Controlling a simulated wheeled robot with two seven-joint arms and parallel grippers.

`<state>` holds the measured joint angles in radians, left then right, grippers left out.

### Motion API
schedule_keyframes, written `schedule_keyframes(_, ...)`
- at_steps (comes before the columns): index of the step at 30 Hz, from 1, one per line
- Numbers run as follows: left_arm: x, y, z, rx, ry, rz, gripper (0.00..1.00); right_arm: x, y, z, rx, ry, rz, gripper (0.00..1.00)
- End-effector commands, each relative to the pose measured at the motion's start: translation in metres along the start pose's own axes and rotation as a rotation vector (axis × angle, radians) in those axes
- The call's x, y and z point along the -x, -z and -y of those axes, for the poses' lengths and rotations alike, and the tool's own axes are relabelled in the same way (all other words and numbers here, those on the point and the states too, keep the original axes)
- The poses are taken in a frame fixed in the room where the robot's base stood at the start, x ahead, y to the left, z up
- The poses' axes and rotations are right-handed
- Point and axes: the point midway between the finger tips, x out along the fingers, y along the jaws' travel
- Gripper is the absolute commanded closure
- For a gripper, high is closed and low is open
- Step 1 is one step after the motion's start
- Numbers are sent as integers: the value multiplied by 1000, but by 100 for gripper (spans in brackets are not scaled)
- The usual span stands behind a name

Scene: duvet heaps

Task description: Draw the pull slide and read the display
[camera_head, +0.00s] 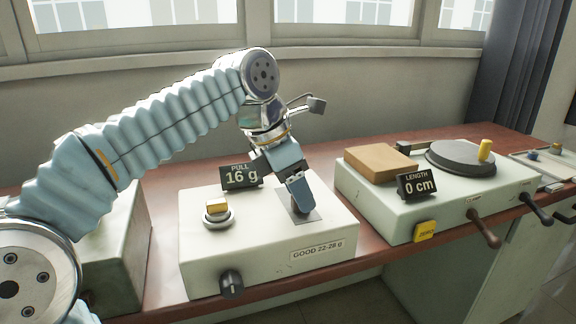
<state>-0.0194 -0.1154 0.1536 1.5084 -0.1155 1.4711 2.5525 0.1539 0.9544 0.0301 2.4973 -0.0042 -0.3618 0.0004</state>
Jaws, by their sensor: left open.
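The pull tester is a pale box (200,262) on the wooden bench. Its dark display (241,177) stands at the back and reads "PULL 16 g". A label (317,250) on its front reads "GOOD 22-28 g". My left gripper (299,208) points down at a grey metal plate (303,217) on the right part of the box top, with its fingertips close to the plate. The gripper covers whatever sits on the plate, so I cannot make out the slide or whether the fingers touch it. The jaws are open. My right gripper is not in view.
A yellow-topped button (216,207) and a black front knob (231,284) are on the tester.

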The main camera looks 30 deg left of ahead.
Motion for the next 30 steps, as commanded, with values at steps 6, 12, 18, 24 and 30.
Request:
schedule_keyframes(6, 49, -2, 0, 0, -2, 4, 49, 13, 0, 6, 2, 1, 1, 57)
schedule_keyframes(12, 97, -2, 0, -1, -2, 4, 49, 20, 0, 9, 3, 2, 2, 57)
schedule_keyframes(18, 123, -1, 0, -1, 0, 1, 49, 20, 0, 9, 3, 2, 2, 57)
schedule_keyframes(24, 130, 0, 1, -1, 2, 0, 49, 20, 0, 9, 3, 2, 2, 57)
schedule_keyframes(30, 130, 0, 1, -1, 2, 0, 49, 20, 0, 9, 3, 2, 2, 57)
